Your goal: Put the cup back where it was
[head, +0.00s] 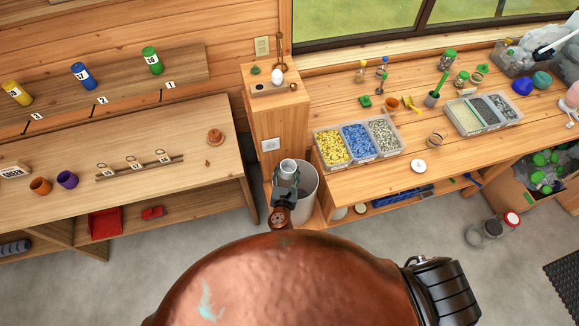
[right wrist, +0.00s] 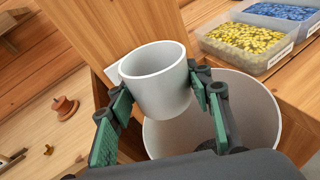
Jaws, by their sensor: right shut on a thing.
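A pale grey-white cup (head: 288,165) is held in my right gripper (head: 285,178), near the small wooden stand. In the right wrist view the cup (right wrist: 158,88) sits between the green-padded fingers of the gripper (right wrist: 160,100), one on each side. Its open mouth faces up, slightly tilted, and it looks empty. A white-grey bin (head: 308,183) stands just behind and below the cup; its wide rim (right wrist: 264,100) also shows in the right wrist view. An orange cup (head: 40,186) and a purple cup (head: 67,179) stand on the left bench. My left gripper is not visible.
The wooden stand (head: 268,125) holds a white egg-like object (head: 278,77). The right workbench (head: 350,185) carries bins of yellow, blue and grey pieces and a white disc (head: 418,166).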

